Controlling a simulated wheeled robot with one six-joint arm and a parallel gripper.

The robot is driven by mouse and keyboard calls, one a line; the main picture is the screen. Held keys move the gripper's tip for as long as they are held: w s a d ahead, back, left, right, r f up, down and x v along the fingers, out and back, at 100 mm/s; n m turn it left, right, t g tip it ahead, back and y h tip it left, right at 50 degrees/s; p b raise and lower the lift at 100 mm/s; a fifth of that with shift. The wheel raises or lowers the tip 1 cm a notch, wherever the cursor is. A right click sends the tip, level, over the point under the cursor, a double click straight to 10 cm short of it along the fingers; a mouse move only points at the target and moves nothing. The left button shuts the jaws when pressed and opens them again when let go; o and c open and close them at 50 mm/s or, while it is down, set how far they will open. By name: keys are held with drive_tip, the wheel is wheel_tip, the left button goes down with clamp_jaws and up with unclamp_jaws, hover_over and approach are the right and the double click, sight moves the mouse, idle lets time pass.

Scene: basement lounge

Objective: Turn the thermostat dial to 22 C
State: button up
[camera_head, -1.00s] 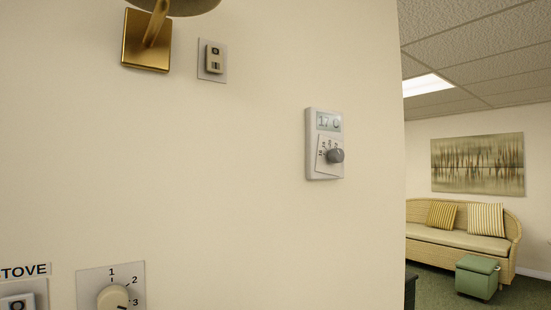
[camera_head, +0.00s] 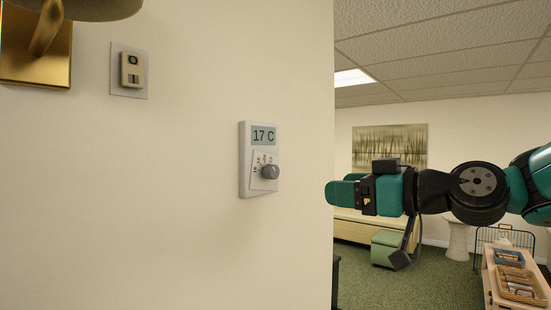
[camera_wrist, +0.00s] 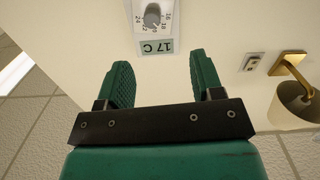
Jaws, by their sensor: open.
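The thermostat (camera_head: 244,160) is a white box on the cream wall, near the wall's right edge in the head view. Its display (camera_head: 264,135) reads 17 C. Its grey round dial (camera_head: 269,172) sits below, on a plate with a printed number scale. My gripper (camera_head: 335,192) is to the right of the thermostat in the head view, apart from it, pointing left. In the wrist view the thermostat (camera_wrist: 168,28) appears upside down at the top, with the dial (camera_wrist: 153,17) beyond my fingertips. My gripper (camera_wrist: 156,75) is open there, with nothing between the fingers.
A wall switch (camera_head: 131,70) and a brass lamp mount (camera_head: 38,50) are left of the thermostat. The wall around the thermostat is bare.

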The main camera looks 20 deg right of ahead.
drive_tip(key=d+r, duration=0.1)
drive_tip(key=p, duration=0.9)
approach(275, 173)
drive_tip(key=shift+t, duration=0.4)
drive_tip(key=x, duration=0.9)
drive_tip(key=shift+f, duration=0.15)
drive_tip(key=shift+w+a+f, duration=0.15)
drive_tip(key=shift+w+a, duration=0.15)
drive_tip(key=shift+w, duration=0.1)
drive_tip(key=c, duration=0.9)
